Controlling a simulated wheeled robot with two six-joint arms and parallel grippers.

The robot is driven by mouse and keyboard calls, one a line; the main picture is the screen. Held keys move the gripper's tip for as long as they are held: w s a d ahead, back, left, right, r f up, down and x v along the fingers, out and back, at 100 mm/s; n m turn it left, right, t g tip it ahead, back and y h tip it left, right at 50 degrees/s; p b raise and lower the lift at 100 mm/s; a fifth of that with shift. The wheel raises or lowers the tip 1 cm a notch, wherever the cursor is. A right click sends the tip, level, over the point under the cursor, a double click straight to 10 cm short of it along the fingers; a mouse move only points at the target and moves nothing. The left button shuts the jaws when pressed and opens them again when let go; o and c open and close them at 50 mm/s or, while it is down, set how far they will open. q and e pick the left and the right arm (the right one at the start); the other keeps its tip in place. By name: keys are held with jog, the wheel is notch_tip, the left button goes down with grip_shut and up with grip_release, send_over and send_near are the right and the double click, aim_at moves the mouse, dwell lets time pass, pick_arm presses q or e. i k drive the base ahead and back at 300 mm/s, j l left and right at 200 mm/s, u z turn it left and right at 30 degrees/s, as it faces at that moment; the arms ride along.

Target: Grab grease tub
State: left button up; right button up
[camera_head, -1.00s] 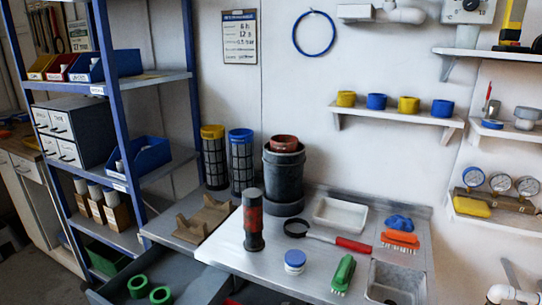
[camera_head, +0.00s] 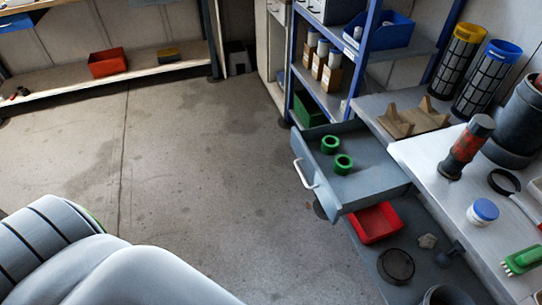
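A small white tub with a blue lid (camera_head: 482,212), which looks like the grease tub, stands upright on the pale worktop at the right of the head view. It is behind the green brush and in front of a black ring. Neither of my grippers shows in this view. A large pale grey rounded shape with dark grooves, which may be part of my own body, fills the lower left corner.
An open grey drawer (camera_head: 385,186) holding green rings (camera_head: 331,144) juts out left of the worktop. Below are a red bin (camera_head: 376,222) and a black disc (camera_head: 396,266). The floor (camera_head: 190,150) is clear.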

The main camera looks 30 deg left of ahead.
aim_at(473, 218)
jog(key=u, duration=0.55)
jog(key=z, duration=1.3)
